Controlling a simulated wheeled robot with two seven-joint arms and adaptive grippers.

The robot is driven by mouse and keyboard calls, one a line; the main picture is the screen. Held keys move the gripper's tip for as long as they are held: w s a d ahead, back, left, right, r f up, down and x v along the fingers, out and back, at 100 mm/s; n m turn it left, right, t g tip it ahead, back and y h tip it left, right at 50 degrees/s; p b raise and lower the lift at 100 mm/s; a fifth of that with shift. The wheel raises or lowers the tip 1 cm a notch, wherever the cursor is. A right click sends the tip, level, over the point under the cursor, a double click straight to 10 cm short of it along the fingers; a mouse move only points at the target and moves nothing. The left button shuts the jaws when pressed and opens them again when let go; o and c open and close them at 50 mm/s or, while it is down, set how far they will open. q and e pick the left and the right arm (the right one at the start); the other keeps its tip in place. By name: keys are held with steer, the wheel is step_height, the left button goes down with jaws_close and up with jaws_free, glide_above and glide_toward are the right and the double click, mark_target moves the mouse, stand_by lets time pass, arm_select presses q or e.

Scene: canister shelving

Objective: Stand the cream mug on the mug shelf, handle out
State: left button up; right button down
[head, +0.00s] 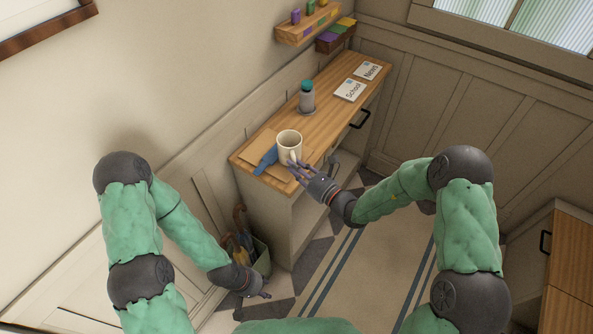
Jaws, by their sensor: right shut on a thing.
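The cream mug (289,141) is upright at the near end of the wooden counter top (325,112). Its handle points toward the front, at my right gripper. My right gripper (295,169) is shut on the mug at its handle side; its fingers hide part of the handle. I cannot tell whether the mug's base touches the counter or is just above it. My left gripper (253,306) is low at the bottom of the view, its fingers apart and empty. An open shelf space (308,213) shows under the counter; I cannot tell whether it is the mug shelf.
A blue cloth (266,160) and brown envelopes (260,146) lie beside the mug. A grey bottle with a teal lid (307,98) and cards (350,90) stand or lie farther back. An umbrella bin (263,262) is by the cabinet's near end. A small wall shelf (305,30) hangs above.

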arm_select(q)
steer(key=shift+f, duration=0.2)
arm_select(e)
steer(key=shift+f, duration=0.25)
steer(key=shift+f, duration=0.15)
steer(key=c, duration=1.1)
jaws_free()
